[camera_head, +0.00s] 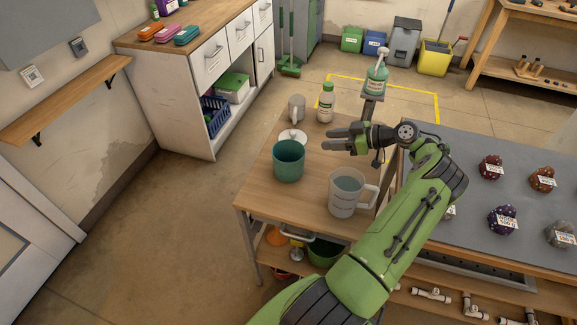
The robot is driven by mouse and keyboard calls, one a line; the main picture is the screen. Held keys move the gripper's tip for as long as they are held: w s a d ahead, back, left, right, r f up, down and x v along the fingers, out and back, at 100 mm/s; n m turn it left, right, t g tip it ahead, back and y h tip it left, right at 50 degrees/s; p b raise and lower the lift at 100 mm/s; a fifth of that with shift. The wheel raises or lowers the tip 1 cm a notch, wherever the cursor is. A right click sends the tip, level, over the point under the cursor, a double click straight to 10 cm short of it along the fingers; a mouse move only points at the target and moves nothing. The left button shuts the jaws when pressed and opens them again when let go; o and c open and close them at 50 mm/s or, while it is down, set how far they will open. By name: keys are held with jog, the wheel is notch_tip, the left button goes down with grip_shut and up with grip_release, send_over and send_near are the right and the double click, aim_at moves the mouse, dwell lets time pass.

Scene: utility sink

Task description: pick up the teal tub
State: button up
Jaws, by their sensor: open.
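The teal tub (288,164) stands upright on the wooden table (262,194), near its left edge. It looks like an open-topped round cup, and its inside seems empty. My gripper (328,140) is open, with its fingers pointing left. In the picture it lies to the right of the tub and a little above it, apart from it. Nothing shows between the fingers. The gripper's exact height over the table is hard to tell.
A clear measuring jug (346,194) stands right of the tub. Behind the tub are a white lid-like dish (293,136), a grey mug (297,107) and a green-capped bottle (326,103). A pump bottle (376,78) stands further back. The table's front left corner is bare.

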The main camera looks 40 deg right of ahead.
aim_at(286, 143)
jog(key=b+x, duration=0.1)
jog(key=x, duration=1.2)
jog(key=shift+w+a+f, duration=0.15)
jog(key=shift+w+f, duration=0.05)
jog(key=shift+f, duration=0.05)
jog(key=shift+s, duration=0.1)
grip_shut()
